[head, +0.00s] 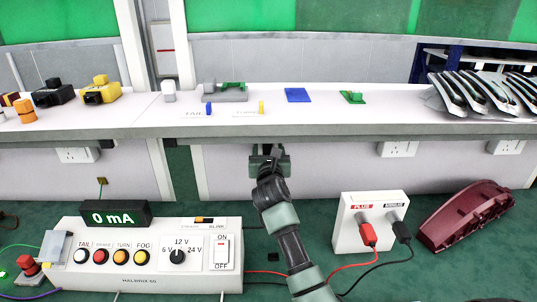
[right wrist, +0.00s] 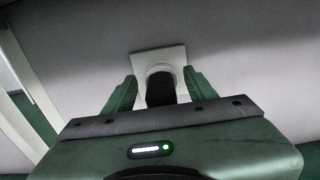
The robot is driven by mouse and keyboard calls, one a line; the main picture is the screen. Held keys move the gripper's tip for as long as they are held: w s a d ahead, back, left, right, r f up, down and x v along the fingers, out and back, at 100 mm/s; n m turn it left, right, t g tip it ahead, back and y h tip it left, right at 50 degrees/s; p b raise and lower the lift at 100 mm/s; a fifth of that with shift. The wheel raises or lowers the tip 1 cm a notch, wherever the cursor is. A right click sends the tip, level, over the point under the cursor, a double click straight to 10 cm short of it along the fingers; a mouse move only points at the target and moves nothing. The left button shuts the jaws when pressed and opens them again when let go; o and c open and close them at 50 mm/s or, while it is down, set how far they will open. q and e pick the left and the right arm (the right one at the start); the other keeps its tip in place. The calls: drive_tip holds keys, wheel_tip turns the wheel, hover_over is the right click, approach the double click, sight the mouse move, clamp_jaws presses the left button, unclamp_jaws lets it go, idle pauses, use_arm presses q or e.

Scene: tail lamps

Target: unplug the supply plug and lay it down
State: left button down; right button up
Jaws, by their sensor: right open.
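The supply plug (right wrist: 160,93), a dark body, sits at a white round fitting on a white wall socket plate (right wrist: 146,62) in the right wrist view. My right gripper (right wrist: 159,80) is open, with one green finger on each side of the plug. Whether the fingers touch it I cannot tell. In the head view my right gripper (head: 267,158) reaches the wall just under the shelf edge and hides the plug and its socket. My left gripper is not in view.
The shelf (head: 330,118) above carries lamp parts and connectors. A control box (head: 150,262) reading 0 mA stands at the lower left. A white plus/minus box (head: 370,222) with red and black leads and a dark red lamp housing (head: 466,214) stand at the right.

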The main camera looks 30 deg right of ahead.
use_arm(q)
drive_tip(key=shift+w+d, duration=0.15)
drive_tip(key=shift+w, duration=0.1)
use_arm(e)
drive_tip(key=shift+w+d, duration=0.1)
drive_tip(key=shift+w, duration=0.05)
drive_tip(key=shift+c, duration=0.3)
clamp_jaws()
use_arm(q)
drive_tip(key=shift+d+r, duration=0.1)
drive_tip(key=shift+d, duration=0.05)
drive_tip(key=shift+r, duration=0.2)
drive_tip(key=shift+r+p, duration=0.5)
drive_tip(key=shift+p, duration=0.25)
use_arm(e)
drive_tip(key=shift+v, duration=1)
use_arm(q)
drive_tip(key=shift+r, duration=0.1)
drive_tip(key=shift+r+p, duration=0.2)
drive_tip(key=shift+p, duration=0.1)
use_arm(e)
drive_tip(key=shift+s+a, duration=0.3)
drive_tip(key=shift+s, duration=0.15)
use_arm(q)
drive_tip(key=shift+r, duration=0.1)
use_arm(e)
drive_tip(key=shift+s, duration=0.1)
